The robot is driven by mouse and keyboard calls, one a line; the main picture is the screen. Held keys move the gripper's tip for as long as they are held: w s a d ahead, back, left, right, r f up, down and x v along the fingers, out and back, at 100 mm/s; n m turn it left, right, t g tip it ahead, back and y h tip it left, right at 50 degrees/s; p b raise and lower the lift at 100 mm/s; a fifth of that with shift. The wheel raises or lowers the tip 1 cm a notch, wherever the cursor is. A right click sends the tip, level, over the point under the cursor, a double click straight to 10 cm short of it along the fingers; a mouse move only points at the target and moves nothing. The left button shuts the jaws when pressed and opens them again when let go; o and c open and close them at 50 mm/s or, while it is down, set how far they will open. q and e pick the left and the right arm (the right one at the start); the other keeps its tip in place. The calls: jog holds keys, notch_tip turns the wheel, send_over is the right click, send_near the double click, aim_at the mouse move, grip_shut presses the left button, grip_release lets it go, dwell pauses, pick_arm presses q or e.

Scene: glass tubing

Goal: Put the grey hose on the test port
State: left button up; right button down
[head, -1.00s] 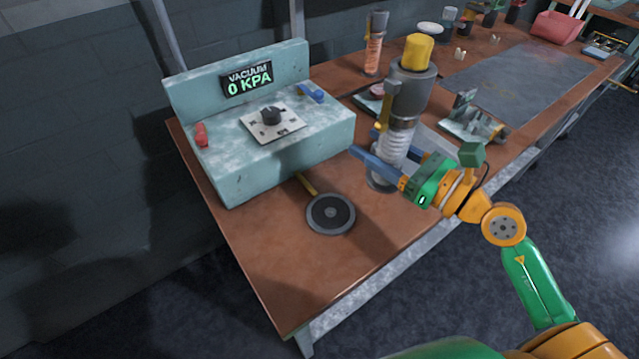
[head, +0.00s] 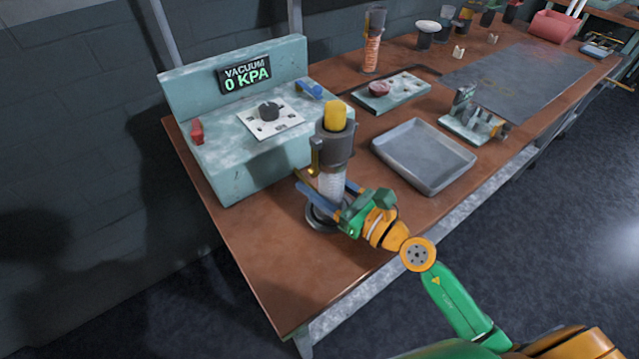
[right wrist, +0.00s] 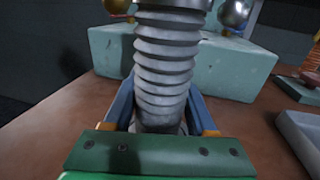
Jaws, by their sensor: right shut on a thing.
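My right gripper (head: 322,190) is shut on a grey ribbed hose (head: 331,184), with a dark grey collar and yellow top above the ribbed part. The hose looks upright. In the right wrist view the ribbed hose (right wrist: 166,75) stands between the fingers of my right gripper (right wrist: 160,112). In the head view the hose is over the round dark disc on the bench, which looks like the test port (head: 318,224). The hose and gripper hide most of the disc. I cannot tell whether the hose's lower end touches it. My left gripper is not in view.
The pale green vacuum box (head: 228,165) stands just behind and left of the hose, its display (head: 246,75) reading 0 KPA. To the right are an empty grey tray (head: 432,175), a plate with a pink disc (head: 392,92) and a metal fixture (head: 470,118). The bench front is clear.

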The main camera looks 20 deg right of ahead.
jog(key=shift+f, duration=0.15)
jog(key=shift+c, duration=1)
grip_release()
jog(key=b+v, duration=0.6)
jog(key=v, duration=0.4)
jog(key=shift+s+d+f, duration=0.2)
jog(key=shift+s+d, duration=0.05)
jog(key=shift+s, duration=0.05)
jog(key=shift+s+d+r+b, duration=0.1)
jog(key=shift+s+d+b, duration=0.1)
jog(key=shift+s+b, duration=0.15)
jog(key=shift+s+d+r, duration=0.1)
jog(key=shift+s+r, duration=0.15)
